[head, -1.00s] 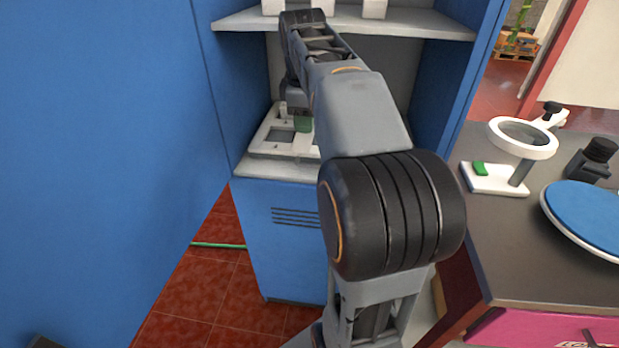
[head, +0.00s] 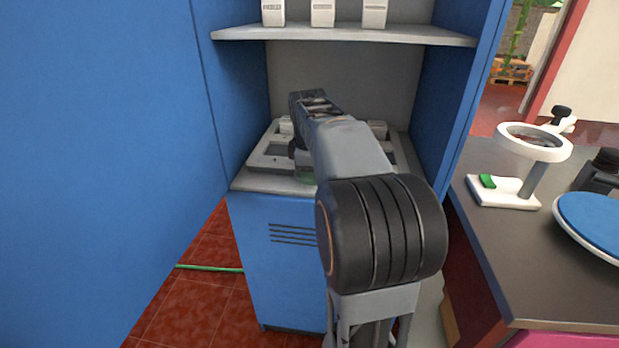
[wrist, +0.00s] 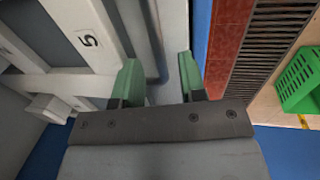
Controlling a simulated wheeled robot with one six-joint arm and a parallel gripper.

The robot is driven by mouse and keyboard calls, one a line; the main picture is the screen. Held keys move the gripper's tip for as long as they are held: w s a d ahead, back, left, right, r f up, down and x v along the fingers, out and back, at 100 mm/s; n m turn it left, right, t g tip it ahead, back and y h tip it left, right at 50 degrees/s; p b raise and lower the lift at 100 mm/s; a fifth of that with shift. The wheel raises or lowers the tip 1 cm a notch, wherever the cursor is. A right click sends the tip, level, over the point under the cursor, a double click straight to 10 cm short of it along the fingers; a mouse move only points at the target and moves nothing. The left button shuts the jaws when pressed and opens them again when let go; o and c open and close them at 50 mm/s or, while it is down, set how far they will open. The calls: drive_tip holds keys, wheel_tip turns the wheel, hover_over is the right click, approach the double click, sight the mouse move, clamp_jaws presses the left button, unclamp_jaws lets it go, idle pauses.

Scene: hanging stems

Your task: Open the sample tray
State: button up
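The white sample tray (head: 258,160) is a frame-like holder on the lower shelf of the blue cabinet, partly hidden by my arm. In the wrist view a white frame (wrist: 85,15) with a label "5" lies left of my gripper (wrist: 160,80). My gripper's two green fingers are apart, with nothing clearly held between them. A pale grey ledge strip runs beyond the fingers, and I cannot tell whether they touch it. In the head view only a bit of green (head: 306,179) shows, low by the shelf's front edge; my arm hides the rest.
An upper shelf (head: 345,34) with several white boxes (head: 322,12) is above my arm. Blue cabinet walls stand on both sides. On the right, a dark bench (head: 480,240) bears a magnifier (head: 534,142) and a blue disc (head: 592,222). A green crate (wrist: 300,80) shows in the wrist view.

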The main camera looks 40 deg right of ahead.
drive_tip(key=shift+f, duration=0.45)
drive_tip(key=shift+c, duration=0.4)
clamp_jaws()
